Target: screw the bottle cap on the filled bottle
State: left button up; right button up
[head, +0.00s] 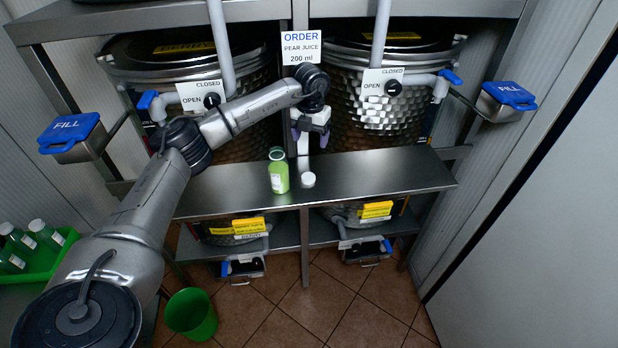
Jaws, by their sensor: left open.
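The filled bottle (278,176) stands upright on the metal shelf, with light green content and a green neck ring at the top. The white bottle cap (308,180) lies on the shelf just to its right, apart from the bottle. My left gripper (310,136) hangs above and behind the cap, pointing down, open, with nothing seen between its fingers. It is apart from both bottle and cap. My right gripper is not in view.
The metal shelf (390,172) is clear to the right. A green crate of bottles (40,262) and a green bin (190,314) are at lower left.

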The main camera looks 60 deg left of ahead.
pick_arm(q)
send_over(309, 175)
jog(key=f, duration=0.8)
jog(key=shift+w+f+p, duration=0.2)
jog(key=shift+f+p, duration=0.15)
jog(key=shift+p, duration=0.05)
jog(key=shift+f, duration=0.15)
jog(key=shift+s+f+p, duration=0.2)
jog(key=shift+f+p, duration=0.5)
jog(key=shift+f, duration=1.75)
jog(key=shift+c, duration=0.8)
jog(key=c, duration=0.8)
